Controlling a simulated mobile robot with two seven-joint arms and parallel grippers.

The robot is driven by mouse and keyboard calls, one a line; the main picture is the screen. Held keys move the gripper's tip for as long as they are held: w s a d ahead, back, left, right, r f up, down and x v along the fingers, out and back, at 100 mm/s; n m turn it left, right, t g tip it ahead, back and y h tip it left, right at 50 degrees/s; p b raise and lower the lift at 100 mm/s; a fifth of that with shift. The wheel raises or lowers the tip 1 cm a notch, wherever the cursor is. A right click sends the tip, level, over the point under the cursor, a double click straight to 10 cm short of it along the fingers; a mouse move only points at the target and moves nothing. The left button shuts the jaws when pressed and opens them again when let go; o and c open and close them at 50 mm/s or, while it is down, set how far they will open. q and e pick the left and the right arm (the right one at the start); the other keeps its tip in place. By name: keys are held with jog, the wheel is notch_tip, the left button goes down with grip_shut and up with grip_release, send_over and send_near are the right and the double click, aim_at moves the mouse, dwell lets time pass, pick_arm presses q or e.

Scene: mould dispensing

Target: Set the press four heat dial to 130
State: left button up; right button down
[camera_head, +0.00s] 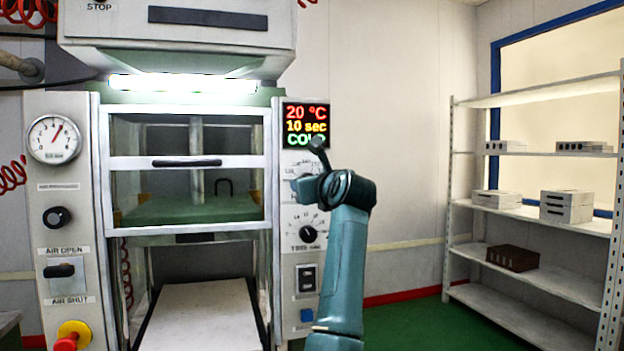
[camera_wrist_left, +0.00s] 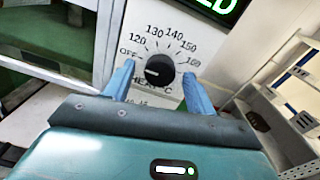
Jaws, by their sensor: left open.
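The heat dial (camera_wrist_left: 159,70) is a round black knob on a white panel. Its scale runs from OFF through 120, 130, 140 and 150 to 160. A pale mark on the knob points left, toward the OFF side. My left gripper (camera_wrist_left: 158,74) is open, with one blue finger on each side of the knob; I cannot tell whether they touch it. In the head view my left gripper (camera_head: 322,187) is in front of the panel and hides the heat dial. The display (camera_head: 306,125) above reads 20 °C, 10 sec and a partly covered COLD. My right gripper is not in view.
A timer dial (camera_head: 308,233), a black switch (camera_head: 306,278) and a blue button (camera_head: 307,315) lie below on the same panel. The press window frame (camera_head: 187,162) is to the left. A shelf rack (camera_head: 535,212) stands at the right, with open floor before it.

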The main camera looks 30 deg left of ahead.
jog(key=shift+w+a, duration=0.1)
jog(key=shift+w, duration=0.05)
pick_arm(q)
jog(key=c, duration=1)
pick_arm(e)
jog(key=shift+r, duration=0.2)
pick_arm(q)
jog(key=shift+m, duration=0.3)
jog(key=shift+a+f+m+p, duration=0.1)
jog(key=shift+m+p, duration=1.6)
jog(key=shift+m, duration=3.9)
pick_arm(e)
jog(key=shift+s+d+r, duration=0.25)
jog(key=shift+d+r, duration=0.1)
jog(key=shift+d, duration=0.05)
